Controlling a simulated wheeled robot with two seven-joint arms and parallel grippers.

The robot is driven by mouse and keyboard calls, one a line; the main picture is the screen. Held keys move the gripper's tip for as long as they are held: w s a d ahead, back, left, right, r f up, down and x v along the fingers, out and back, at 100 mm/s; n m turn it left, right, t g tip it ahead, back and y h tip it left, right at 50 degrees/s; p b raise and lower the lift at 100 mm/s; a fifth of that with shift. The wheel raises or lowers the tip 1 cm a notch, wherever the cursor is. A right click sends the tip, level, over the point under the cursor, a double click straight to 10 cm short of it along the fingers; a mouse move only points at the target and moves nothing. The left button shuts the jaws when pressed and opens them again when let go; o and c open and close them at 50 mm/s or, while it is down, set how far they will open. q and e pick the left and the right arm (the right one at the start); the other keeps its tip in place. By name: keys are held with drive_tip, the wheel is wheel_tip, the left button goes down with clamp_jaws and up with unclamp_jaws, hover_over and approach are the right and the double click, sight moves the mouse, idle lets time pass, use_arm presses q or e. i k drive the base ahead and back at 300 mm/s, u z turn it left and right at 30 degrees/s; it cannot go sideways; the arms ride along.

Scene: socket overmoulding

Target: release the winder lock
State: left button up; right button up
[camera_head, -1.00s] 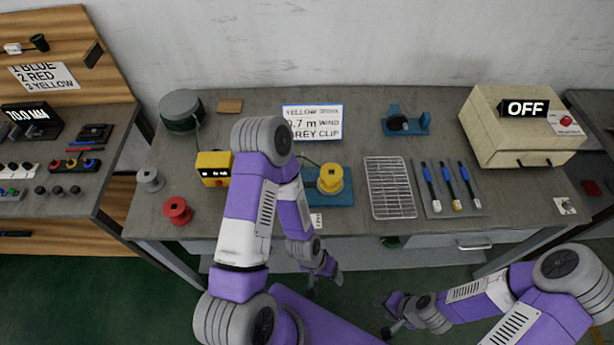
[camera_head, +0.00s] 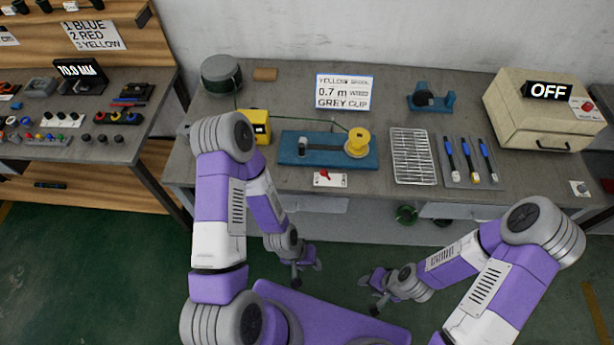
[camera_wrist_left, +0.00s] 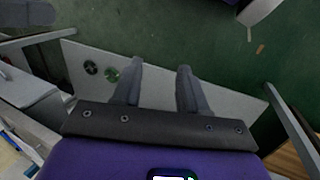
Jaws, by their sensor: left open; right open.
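The winder is a blue base (camera_head: 300,148) with a yellow spool (camera_head: 357,141) at its right end, on the bench. A small white plate with a red piece (camera_head: 327,176) lies at the winder's front edge; I cannot tell whether the red piece is the lock. My left gripper (camera_head: 306,272) is low in front of the bench, well apart from the winder. In the left wrist view its fingers (camera_wrist_left: 157,75) are open and empty. My right gripper (camera_head: 368,291) is also low in front of the bench, open and small in view.
A yellow box (camera_head: 257,124) is left of the winder, partly behind my left arm. A wire rack (camera_head: 413,156) and blue-handled tools (camera_head: 467,160) lie to the right. A sign (camera_head: 343,91) stands behind. A beige machine reading OFF (camera_head: 540,115) is at the far right.

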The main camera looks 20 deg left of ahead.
sight(324, 171)
drive_tip(key=u, duration=0.5)
drive_tip(key=i, duration=0.5)
drive_tip(key=u, duration=1)
drive_tip(key=k, duration=0.95)
drive_tip(key=z, duration=0.9)
drive_tip(key=i, duration=0.5)
